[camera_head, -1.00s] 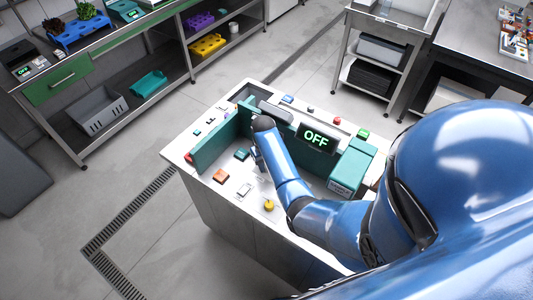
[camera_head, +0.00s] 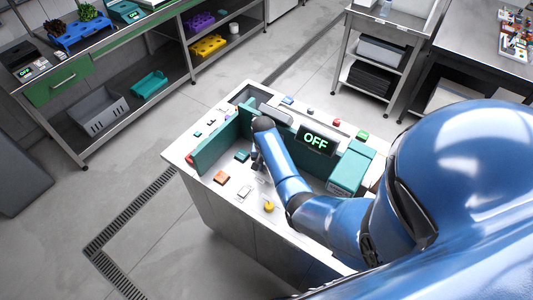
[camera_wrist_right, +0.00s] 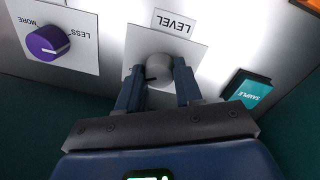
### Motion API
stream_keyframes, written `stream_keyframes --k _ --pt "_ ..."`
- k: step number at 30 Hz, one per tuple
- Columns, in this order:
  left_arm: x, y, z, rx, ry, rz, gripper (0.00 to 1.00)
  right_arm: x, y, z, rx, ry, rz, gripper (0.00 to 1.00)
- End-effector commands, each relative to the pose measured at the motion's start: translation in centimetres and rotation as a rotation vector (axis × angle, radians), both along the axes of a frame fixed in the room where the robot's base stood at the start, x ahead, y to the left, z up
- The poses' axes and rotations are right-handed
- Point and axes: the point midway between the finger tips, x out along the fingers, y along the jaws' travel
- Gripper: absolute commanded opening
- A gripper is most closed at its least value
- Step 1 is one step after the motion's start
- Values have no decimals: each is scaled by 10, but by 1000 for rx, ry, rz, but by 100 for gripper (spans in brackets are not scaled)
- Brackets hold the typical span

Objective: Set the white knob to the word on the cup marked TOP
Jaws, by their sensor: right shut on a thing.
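My right gripper (camera_wrist_right: 159,86) is shut on the knob, one finger on each side. In the head view this gripper (camera_head: 259,165) is low over the console, and my arm hides the knob. No cup marked TOP can be made out. A small white round container (camera_head: 234,28) stands on the back shelf, with no readable marking. My left gripper is not in view.
A purple knob (camera_wrist_right: 47,42) with MORE and LESS is beside the plate. A teal SAMPLE button (camera_wrist_right: 249,90) is on the other side. Green panels (camera_head: 208,146) rise from the console (camera_head: 225,188). A display (camera_head: 316,139) reads OFF. A yellow knob (camera_head: 269,206) is near the front.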

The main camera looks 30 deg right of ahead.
Motion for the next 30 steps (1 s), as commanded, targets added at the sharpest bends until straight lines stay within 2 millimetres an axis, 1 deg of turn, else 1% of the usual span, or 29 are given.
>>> stream_keyframes --k 11,12,16,26,30 --pt "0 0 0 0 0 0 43 1 -1 1 -2 -3 -7 4" --pt "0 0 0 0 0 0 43 1 -1 1 -2 -3 -7 39" --pt "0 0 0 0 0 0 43 1 -1 1 -1 -2 -6 59" --pt "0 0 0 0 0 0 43 1 0 1 -1 -1 -5 60" --pt "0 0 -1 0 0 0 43 2 0 10 -1 -4 -5 60"
